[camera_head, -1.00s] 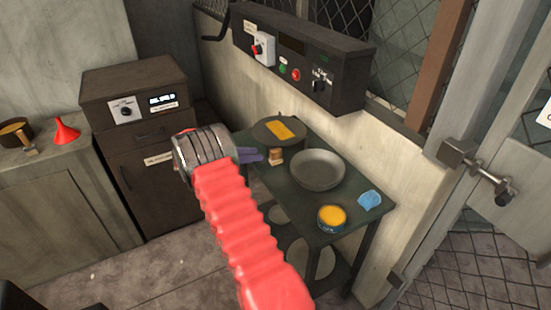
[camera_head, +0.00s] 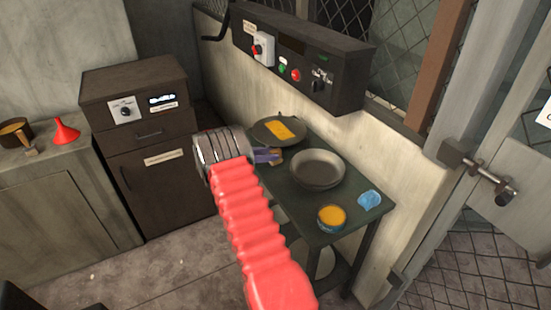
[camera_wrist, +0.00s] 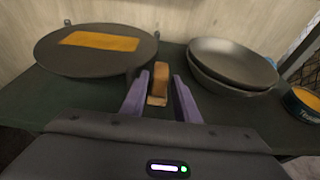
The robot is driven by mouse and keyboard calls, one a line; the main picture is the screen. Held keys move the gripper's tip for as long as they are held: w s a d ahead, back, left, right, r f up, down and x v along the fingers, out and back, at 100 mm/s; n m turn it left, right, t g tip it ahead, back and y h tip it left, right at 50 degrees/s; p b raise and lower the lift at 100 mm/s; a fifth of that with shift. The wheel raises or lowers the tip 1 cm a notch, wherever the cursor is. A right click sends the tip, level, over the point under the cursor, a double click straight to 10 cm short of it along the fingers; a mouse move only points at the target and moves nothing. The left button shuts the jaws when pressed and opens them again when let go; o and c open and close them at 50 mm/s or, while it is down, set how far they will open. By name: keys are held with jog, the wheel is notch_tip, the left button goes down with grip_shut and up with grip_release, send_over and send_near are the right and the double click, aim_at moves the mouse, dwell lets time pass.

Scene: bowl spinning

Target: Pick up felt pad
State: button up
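A small tan-brown block (camera_wrist: 159,84), which looks like the felt pad, stands on the dark green table (camera_wrist: 80,104) in the wrist view. In the head view my gripper (camera_head: 279,155) reaches low over the table, between the round plate and the bowl. There the fingers largely hide the block.
A dark round plate (camera_wrist: 62,61) with a flat orange sheet (camera_wrist: 100,41) lies left. Stacked grey bowls (camera_wrist: 232,62) stand close on the right. A yellow-filled tin (camera_head: 331,217) and blue cloth (camera_head: 369,200) are at the table's front. A control box (camera_head: 300,59) hangs above.

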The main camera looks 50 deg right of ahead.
jog(key=shift+x, duration=0.75)
jog(key=shift+c, duration=0.4)
grip_shut()
